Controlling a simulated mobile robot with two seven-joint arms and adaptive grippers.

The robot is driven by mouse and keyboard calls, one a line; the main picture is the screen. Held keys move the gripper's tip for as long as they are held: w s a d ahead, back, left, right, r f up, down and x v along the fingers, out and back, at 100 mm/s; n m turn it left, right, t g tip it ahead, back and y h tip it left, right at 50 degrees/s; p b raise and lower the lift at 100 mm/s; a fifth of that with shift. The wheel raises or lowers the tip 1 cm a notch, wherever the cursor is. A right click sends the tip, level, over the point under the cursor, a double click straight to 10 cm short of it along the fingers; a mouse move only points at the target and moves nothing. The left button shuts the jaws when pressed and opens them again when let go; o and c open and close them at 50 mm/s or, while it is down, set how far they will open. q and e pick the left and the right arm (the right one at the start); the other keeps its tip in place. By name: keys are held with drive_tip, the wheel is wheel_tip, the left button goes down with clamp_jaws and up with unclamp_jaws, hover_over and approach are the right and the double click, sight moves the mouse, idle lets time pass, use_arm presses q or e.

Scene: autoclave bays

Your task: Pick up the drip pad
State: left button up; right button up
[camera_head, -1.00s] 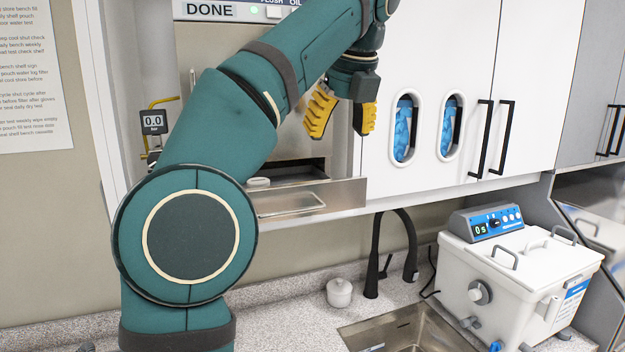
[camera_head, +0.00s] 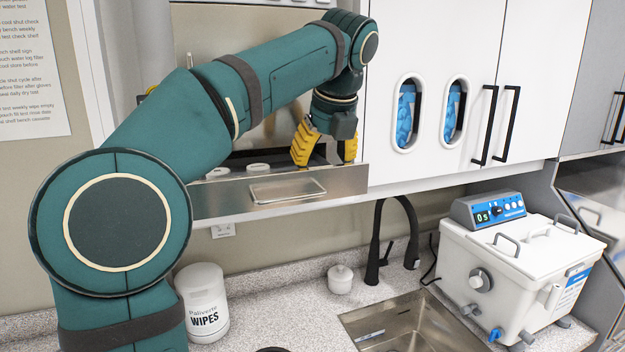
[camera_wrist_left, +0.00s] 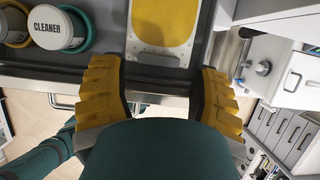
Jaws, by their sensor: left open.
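The likely drip pad (camera_wrist_left: 160,22) is a yellow pad with a pale, perforated border in the left wrist view. It lies on the dark shelf, and its far end is cut off by the picture's top edge. In the head view the shelf's metal front lip hides it. My left gripper (camera_head: 326,160) points down over the shelf behind that lip. In the left wrist view the left gripper (camera_wrist_left: 158,78) is open and empty. Its yellow fingers stand wide apart, with the pad's near end between and beyond their tips. My right gripper is in neither view.
A jar marked CLEANER (camera_wrist_left: 57,28) stands left of the pad on the shelf. The metal shelf lip (camera_head: 225,194) carries a flat plate or handle (camera_head: 287,190). Below are a wipes tub (camera_head: 203,300), a black tap (camera_head: 374,245) and a sink.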

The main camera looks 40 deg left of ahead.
use_arm(q)
drive_tip(key=shift+b+x, duration=0.45)
drive_tip(key=shift+x, duration=1.75)
drive_tip(key=shift+o, duration=0.2)
drive_tip(key=c, duration=0.7)
drive_tip(key=shift+o, duration=0.2)
drive_tip(key=shift+r, duration=0.1)
